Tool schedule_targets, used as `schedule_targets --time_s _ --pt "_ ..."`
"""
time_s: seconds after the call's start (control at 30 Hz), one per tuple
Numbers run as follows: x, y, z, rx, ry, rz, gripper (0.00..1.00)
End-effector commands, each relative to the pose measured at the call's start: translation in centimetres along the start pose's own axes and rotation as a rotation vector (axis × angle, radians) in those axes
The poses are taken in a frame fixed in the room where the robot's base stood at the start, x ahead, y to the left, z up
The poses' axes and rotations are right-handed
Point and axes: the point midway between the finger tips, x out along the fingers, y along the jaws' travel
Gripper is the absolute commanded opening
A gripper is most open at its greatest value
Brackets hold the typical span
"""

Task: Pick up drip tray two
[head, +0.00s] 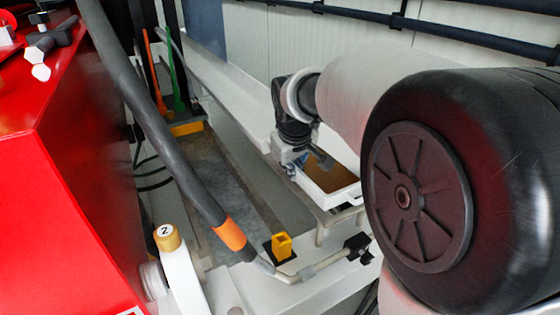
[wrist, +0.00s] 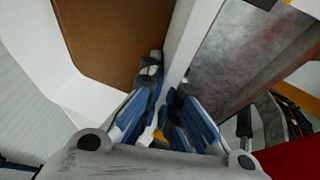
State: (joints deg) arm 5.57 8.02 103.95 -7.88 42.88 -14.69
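A white, open drip tray (head: 347,195) with a brown inside lies right of centre in the head view, by the wall-side rail. No number shows on it. My gripper (head: 308,166) is at its left end, reaching down over the rim. In the wrist view the tray (wrist: 25,40) fills the upper left. There my gripper (wrist: 165,88) has one finger inside the tray and one outside, with the white side wall between them. The fingertips are close together and appear shut on that wall. The contact itself is partly hidden by the fingers.
A brass knob marked 2 (head: 167,237) stands in front. A dark pipe with an orange band (head: 230,234) crosses the left side. A yellow block (head: 281,246) sits near the tray's lower left. A red housing (head: 60,190) fills the left. A grey trough floor (head: 225,180) lies left of the tray.

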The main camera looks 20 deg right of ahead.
Motion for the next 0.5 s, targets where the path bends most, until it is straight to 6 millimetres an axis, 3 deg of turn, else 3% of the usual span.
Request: schedule_targets --time_s 0.5 --pt "-6.8 1.8 -2.9 0.000 0.005 0.003 0.00"
